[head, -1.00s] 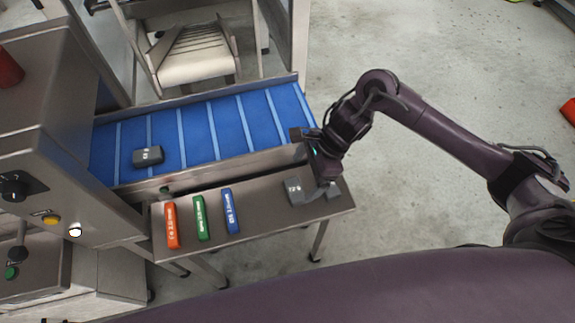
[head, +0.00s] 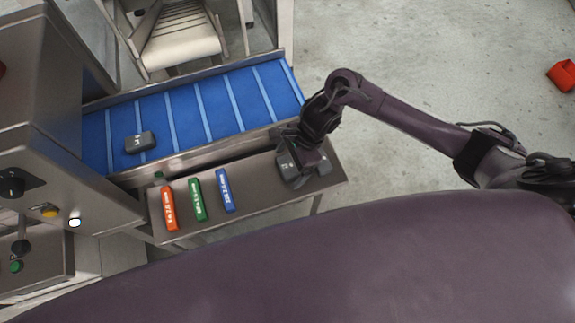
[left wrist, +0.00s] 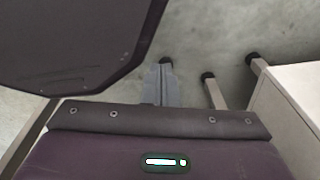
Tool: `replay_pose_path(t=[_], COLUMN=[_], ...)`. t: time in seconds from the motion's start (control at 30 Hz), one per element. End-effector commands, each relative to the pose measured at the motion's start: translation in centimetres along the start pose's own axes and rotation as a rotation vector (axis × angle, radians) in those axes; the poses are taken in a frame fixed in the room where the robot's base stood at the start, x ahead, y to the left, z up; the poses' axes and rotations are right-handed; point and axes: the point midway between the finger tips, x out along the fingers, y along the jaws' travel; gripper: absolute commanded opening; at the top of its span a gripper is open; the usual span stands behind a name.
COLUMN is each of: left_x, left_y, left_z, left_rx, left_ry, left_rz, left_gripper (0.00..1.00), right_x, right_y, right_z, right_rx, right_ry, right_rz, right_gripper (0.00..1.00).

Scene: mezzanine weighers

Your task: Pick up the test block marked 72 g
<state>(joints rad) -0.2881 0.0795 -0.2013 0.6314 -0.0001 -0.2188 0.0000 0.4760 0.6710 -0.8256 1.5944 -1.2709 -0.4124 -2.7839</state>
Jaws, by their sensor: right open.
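The test block (head: 286,165) is a dark grey block with a pale label on the right part of the small steel table. My right gripper hides part of it, and its marking is too small to read surely. My right gripper (head: 298,172) is open and pointing down right at this block. I cannot tell whether the block is between its fingers or if they touch it. A similar dark grey block (head: 140,142) with a white mark lies on the blue belt. In the left wrist view my left gripper (left wrist: 164,78) appears shut and empty, above the floor.
Orange (head: 169,207), green (head: 197,199) and blue (head: 225,190) bars lie on the table (head: 258,196), left of my gripper. The blue belt (head: 190,108) runs behind it. A steel cabinet with knobs (head: 60,190) stands left. A red object (head: 562,75) lies on the floor far right.

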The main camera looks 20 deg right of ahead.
Motion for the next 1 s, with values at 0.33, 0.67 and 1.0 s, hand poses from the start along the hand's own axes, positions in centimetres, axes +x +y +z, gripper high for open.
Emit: replay_pose_path(t=[0.33, 0.67, 1.0], left_x=[0.0, 0.0, 0.3], left_y=[0.2, 0.2, 0.2], left_z=[1.9, 2.0, 1.6], left_rx=[-0.001, -0.002, -0.002], left_ry=[-0.028, -0.030, -0.024], left_rz=[0.003, 0.003, 0.002], left_gripper=[0.00, 0.00, 0.00], right_x=[0.0, -0.1, -3.4], right_y=[0.0, 0.0, -0.2], right_z=[0.0, 0.0, 1.3], right_rx=[0.000, 0.000, -0.005], right_ry=[0.000, 0.000, 0.000], right_rz=[0.000, 0.000, -0.005], right_gripper=[0.57, 0.44, 0.44])
